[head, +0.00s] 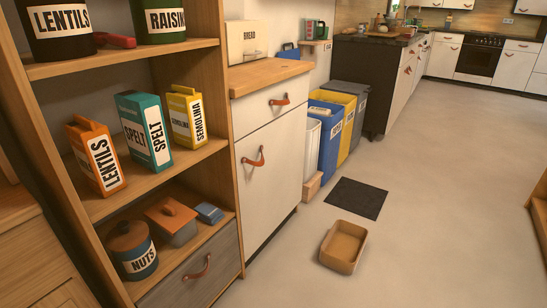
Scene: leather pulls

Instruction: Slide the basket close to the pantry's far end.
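A shallow, open tan box (345,243), the one thing that looks like a basket, lies on the floor right of the shelves. It looks empty. The open wooden pantry shelving (150,180) stands at the left, with jars, tins and boxes on its shelves. At its bottom is a shut grey drawer front (195,280) with a brown leather pull. The tan box stands apart from the shelving, with bare floor between. Neither of my grippers shows in the head view.
A white cabinet (270,160) with leather pulls adjoins the shelving. Beyond it stand blue, yellow and grey bins (352,118). A dark mat (356,198) lies just behind the tan box. A wooden edge (538,210) shows at right; the floor between is clear.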

